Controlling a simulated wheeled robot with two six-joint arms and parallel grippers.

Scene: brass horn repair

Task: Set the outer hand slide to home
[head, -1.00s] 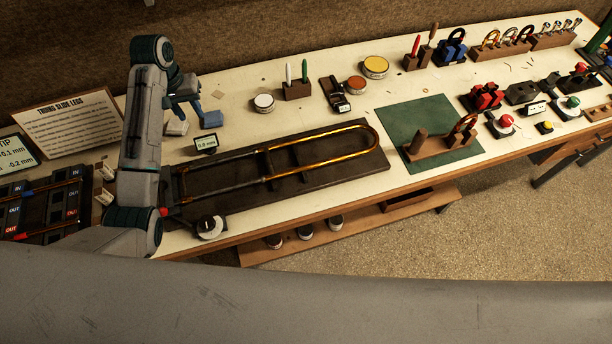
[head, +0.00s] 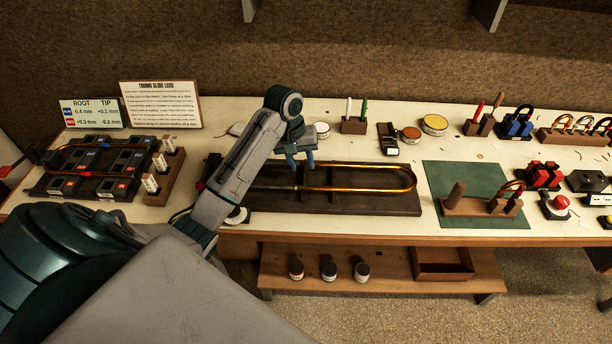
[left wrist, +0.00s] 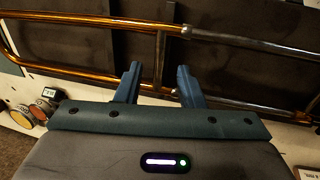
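The outer hand slide (head: 370,189) is a long U-shaped brass tube lying on a dark board (head: 400,205), its bow to the right. Its left part runs behind my left arm. My left gripper (head: 303,166) points down over the slide near a crossbar. The crossbar (left wrist: 160,52) joins the slide's tubes (left wrist: 90,78) just beyond the fingertips. Contact cannot be told. Tubes right of the crossbar look silvery. My right gripper is not in view.
A green mat (head: 455,175) with a wooden stand lies to the right. A left rack (head: 95,185) and a sign (head: 160,103) stand on the bench. Tins (head: 434,124) and a pen block (head: 354,126) are behind the board. A lower shelf (head: 390,275) hangs in front.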

